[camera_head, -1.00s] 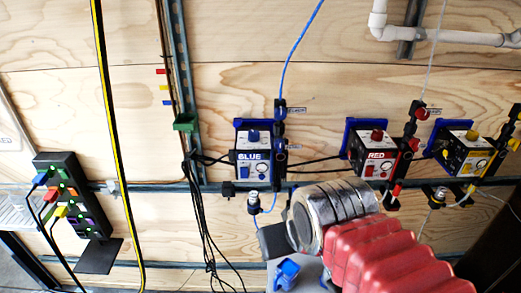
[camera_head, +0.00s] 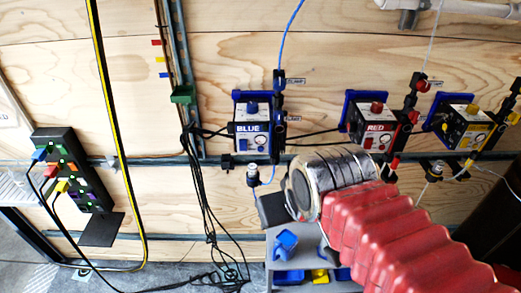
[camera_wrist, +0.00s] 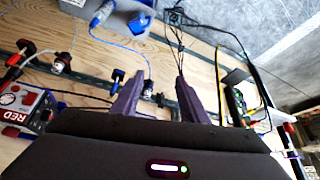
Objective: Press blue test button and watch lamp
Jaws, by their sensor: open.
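The blue filter box (camera_head: 252,135), marked BLUE, is on the plywood wall in the head view. A blue button-like knob (camera_head: 252,109) sits on its top. I cannot make out a lit lamp on it. My gripper (camera_head: 272,210) is below and slightly right of the box, apart from it, with its fingers partly hidden by my arm. In the wrist view my gripper's two dark fingers (camera_wrist: 160,78) are spread with nothing between them. The blue box is not clearly seen in the wrist view.
The red box (camera_head: 378,132) and yellow box (camera_head: 463,130) are to the right. Black cables (camera_head: 205,225) hang left of the gripper. A power strip (camera_head: 75,175) with small green lights is at far left. A grey bin (camera_head: 310,258) with blue parts is below.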

